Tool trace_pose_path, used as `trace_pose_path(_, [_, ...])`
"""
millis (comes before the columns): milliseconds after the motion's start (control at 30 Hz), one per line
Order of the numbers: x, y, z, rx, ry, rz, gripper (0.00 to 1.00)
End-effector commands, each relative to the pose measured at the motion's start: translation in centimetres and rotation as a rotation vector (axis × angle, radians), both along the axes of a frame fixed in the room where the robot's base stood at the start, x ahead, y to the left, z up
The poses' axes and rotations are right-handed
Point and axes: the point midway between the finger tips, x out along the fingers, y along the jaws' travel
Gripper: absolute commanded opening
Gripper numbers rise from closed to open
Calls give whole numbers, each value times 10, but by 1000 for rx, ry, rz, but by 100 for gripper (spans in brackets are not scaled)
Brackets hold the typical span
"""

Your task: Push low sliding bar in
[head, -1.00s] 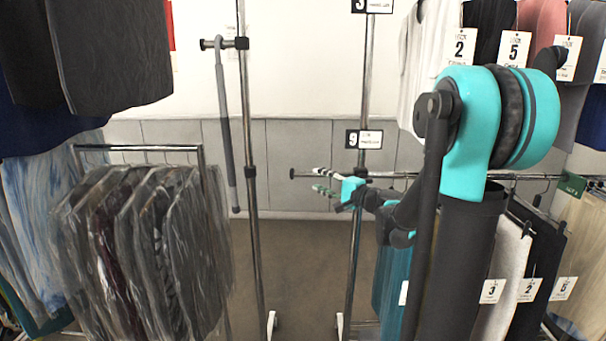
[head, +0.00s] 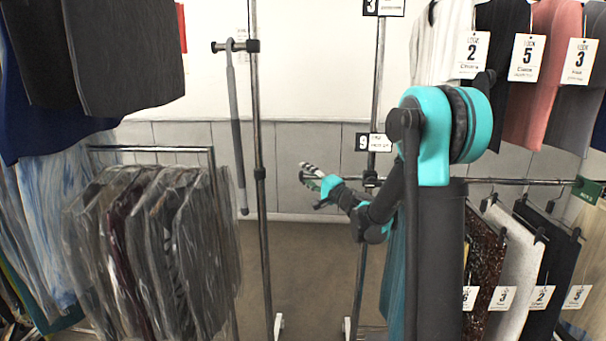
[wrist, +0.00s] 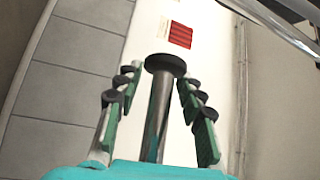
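The low sliding bar (head: 500,181) is a thin horizontal metal rail crossing the right upright post (head: 375,90) beside the "9" label. Its black-capped end sticks out to the left of that post into the gap. My gripper (head: 314,176) is by this projecting end, partly overlapping it. In the wrist view, the bar (wrist: 159,112) with its round black cap (wrist: 166,65) lies between the two green-padded fingers of my gripper (wrist: 158,100). The fingers are open, with a visible gap on each side of the bar.
Bagged garments (head: 150,250) hang on a low rack at left. Tagged clothes hang at right, above (head: 527,60) and below (head: 500,250) my arm. A grey rod (head: 236,130) hangs by the left post (head: 259,200). The floor (head: 310,265) between the posts is clear.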

Motion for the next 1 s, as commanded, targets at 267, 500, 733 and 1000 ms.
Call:
trace_pose_path(267, [12,11,2,0,0,-1,38])
trace_pose_path(500, [12,11,2,0,0,-1,37])
trace_pose_path(733, [12,11,2,0,0,-1,9])
trace_pose_path(1000, [12,11,2,0,0,-1,0])
